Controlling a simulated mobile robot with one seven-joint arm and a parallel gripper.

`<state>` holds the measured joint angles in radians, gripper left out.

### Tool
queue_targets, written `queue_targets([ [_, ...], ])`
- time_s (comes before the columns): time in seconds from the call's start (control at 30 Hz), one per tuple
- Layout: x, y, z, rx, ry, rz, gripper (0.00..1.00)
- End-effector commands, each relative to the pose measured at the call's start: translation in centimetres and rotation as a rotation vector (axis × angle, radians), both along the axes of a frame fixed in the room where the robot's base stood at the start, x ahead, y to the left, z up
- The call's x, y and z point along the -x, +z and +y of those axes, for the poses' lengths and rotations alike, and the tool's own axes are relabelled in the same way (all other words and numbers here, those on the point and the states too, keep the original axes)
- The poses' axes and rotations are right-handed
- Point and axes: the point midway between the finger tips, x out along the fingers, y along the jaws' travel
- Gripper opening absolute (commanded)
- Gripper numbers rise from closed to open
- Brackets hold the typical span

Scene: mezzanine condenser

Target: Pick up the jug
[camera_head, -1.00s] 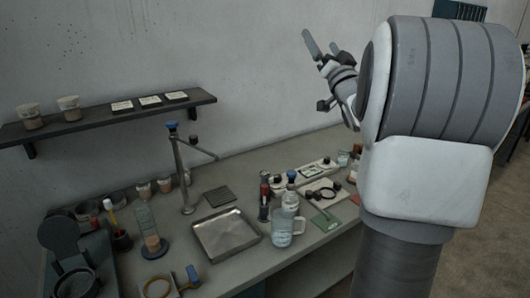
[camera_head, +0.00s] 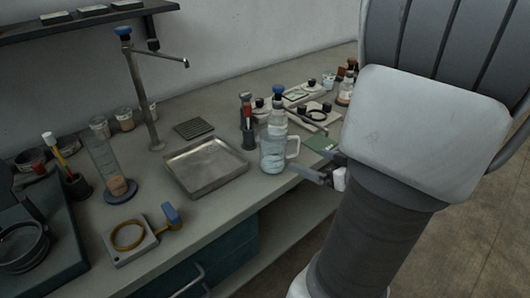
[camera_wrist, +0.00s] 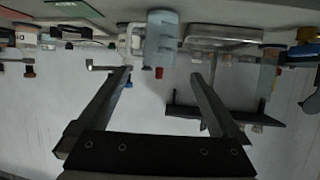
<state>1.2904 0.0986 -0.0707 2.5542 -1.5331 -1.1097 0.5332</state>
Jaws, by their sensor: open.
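The clear jug (camera_head: 272,152) with a handle on its right stands upright on the bench near the front edge. In the wrist view the jug (camera_wrist: 161,40) appears upside down, above and between the two finger tips in the picture. My gripper (camera_head: 318,172) is right of the jug in the head view, partly hidden by my own arm. In the wrist view my gripper (camera_wrist: 161,76) is open, its two dark fingers spread with nothing between them. The jug looks a little beyond the tips; I cannot tell the exact gap.
A metal tray (camera_head: 205,168) lies left of the jug. A blue-capped bottle (camera_head: 278,100) and a dark red-topped item (camera_head: 247,120) stand close behind it. A green pad (camera_head: 321,143) lies to the right. A metal stand (camera_head: 140,95) rises behind the tray. The floor in front is clear.

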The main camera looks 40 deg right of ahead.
Motion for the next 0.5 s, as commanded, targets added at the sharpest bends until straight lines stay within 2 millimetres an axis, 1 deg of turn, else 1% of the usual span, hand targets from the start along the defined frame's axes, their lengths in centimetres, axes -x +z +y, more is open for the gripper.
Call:
queue_targets([
  [0.03,-0.3,0.4,0.0,-0.004,0.002,0.000,1.00],
  [0.1,-0.8,0.3,0.0,-0.005,0.002,-0.001,1.00],
  [0.3,-2.1,-0.3,0.0,-0.007,-0.001,0.003,1.00],
  [0.47,-4.6,-1.7,-0.1,-0.005,0.003,0.001,1.00],
  [0.5,-5.5,-2.5,-0.2,-0.002,0.004,0.001,1.00],
])
